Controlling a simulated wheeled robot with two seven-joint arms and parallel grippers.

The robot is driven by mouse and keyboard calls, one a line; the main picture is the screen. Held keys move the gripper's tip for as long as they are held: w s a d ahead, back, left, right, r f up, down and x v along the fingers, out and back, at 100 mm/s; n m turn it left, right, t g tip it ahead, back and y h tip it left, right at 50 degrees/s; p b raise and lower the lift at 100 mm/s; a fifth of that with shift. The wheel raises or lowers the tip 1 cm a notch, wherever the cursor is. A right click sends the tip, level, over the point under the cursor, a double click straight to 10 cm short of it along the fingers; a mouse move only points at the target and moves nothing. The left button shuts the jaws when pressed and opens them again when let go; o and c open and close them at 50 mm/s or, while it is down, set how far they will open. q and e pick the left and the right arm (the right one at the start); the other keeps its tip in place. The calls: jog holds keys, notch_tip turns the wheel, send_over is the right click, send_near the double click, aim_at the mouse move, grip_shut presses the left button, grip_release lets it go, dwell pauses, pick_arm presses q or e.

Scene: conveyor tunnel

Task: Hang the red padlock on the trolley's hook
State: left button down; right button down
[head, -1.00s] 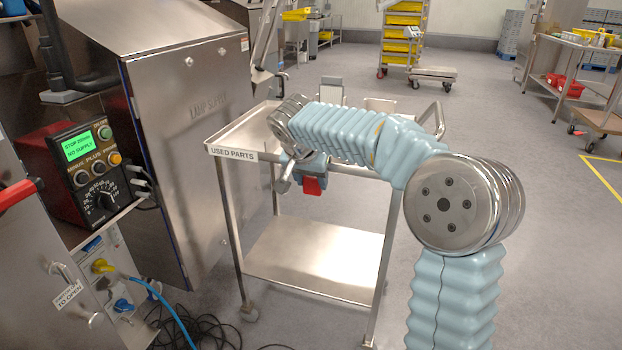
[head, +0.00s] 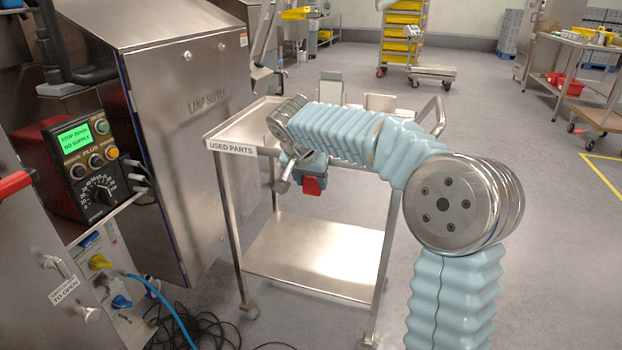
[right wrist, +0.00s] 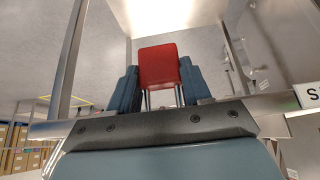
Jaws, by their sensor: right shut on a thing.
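The red padlock (head: 312,186) shows below the trolley's top shelf, in front of the trolley's open near side. My right gripper (head: 308,173) is shut on it. In the right wrist view the red body (right wrist: 158,66) sits between the two dark blue fingers of the gripper (right wrist: 159,88), with two metal shackle legs showing at its lower edge. The steel trolley (head: 310,258) has a "USED PARTS" label on its top shelf. I cannot make out its hook; my arm covers part of the top edge. My left gripper is not in view.
A steel lamp supply cabinet (head: 190,140) stands close left of the trolley. A control box with a green screen (head: 80,165) and a blue cable (head: 170,310) are at the left. Black cables lie on the floor.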

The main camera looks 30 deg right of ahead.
jog(key=shift+c, duration=2.1)
grip_release()
jog(key=v, duration=1.4)
jog(key=shift+p, duration=0.35)
jog(key=shift+w+f, duration=0.1)
